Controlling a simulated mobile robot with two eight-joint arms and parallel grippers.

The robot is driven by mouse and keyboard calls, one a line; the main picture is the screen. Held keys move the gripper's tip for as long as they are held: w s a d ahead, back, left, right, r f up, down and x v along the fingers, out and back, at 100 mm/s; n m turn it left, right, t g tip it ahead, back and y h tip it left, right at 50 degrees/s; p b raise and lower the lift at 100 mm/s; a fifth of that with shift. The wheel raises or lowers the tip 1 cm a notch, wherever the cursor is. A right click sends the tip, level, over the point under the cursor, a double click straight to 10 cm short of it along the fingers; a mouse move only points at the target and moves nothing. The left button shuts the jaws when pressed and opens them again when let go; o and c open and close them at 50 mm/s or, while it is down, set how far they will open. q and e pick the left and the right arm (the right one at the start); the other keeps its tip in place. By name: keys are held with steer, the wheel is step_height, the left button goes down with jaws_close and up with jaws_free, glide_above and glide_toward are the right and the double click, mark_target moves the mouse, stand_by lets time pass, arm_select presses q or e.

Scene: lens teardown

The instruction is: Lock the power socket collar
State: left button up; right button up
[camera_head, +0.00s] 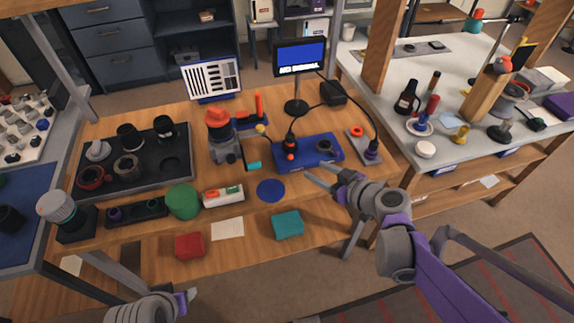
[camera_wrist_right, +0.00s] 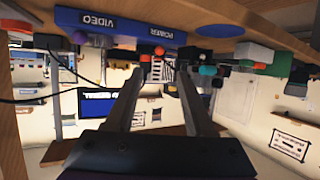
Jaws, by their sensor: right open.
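The blue connector box (camera_head: 312,157) stands on the wooden bench below the small monitor. It also shows upside down in the right wrist view (camera_wrist_right: 125,27), with the labels VIDEO and POWER. A black and orange-red plug (camera_head: 291,150) stands upright at the box's left side, a cable rising from it. I cannot tell whether its collar is turned. A dark round socket (camera_head: 324,146) sits on the box's right side. My right gripper (camera_head: 318,176) is open and empty just in front of the box, apart from the plug. Of my left arm only the wrist part shows at the bottom left; its fingers are unclear.
A purple-ringed plug (camera_head: 371,153) stands on a grey plate right of the box. The monitor (camera_head: 300,57) and its cables are behind. A dark parts tray (camera_head: 135,184) fills the left.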

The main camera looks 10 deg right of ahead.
mark_target(292, 158)
steer(key=b+x, duration=0.1)
steer(key=x, duration=0.9)
steer(key=shift+w+f, duration=0.15)
steer(key=shift+w, duration=0.05)
jaws_close()
